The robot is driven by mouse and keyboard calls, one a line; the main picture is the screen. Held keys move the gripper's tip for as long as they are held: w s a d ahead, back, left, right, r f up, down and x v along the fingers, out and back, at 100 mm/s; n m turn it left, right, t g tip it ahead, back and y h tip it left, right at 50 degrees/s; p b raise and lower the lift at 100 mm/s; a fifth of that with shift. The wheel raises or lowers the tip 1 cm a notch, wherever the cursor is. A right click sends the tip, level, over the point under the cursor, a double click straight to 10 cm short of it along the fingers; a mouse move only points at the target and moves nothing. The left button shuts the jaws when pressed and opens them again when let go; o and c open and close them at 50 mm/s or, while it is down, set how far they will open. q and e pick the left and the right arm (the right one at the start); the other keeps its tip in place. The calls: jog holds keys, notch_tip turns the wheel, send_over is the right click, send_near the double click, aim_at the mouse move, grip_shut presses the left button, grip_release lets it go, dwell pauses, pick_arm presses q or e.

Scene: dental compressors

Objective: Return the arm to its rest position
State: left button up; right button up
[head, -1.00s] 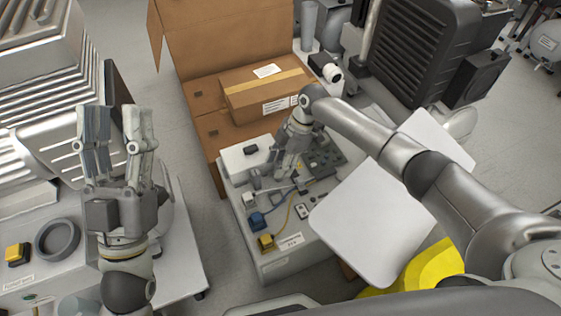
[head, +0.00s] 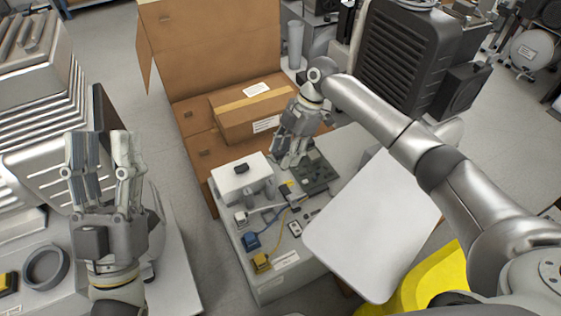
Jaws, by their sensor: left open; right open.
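My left gripper (head: 106,165) is at the left of the head view, fingers pointing up and apart, with nothing between them. It is above the left bench, in front of the silver ribbed machine. My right gripper (head: 290,158) points down over the middle workbench, above the dark perforated plate (head: 316,176). Its fingers appear apart and hold nothing that I can see. My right arm (head: 385,125) reaches in from the right edge, bent at the elbow.
The workbench (head: 270,291) carries a white box (head: 240,178), a blue connector (head: 251,241) and a yellow connector (head: 262,262). Behind it stand an open cardboard box (head: 205,40) and a closed carton (head: 252,110). A dark ribbed compressor (head: 400,60) is behind my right arm. A white panel (head: 370,230) is at right.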

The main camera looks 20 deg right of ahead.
jog(key=shift+d+r, duration=0.1)
jog(key=shift+r, duration=0.15)
dwell(0.3)
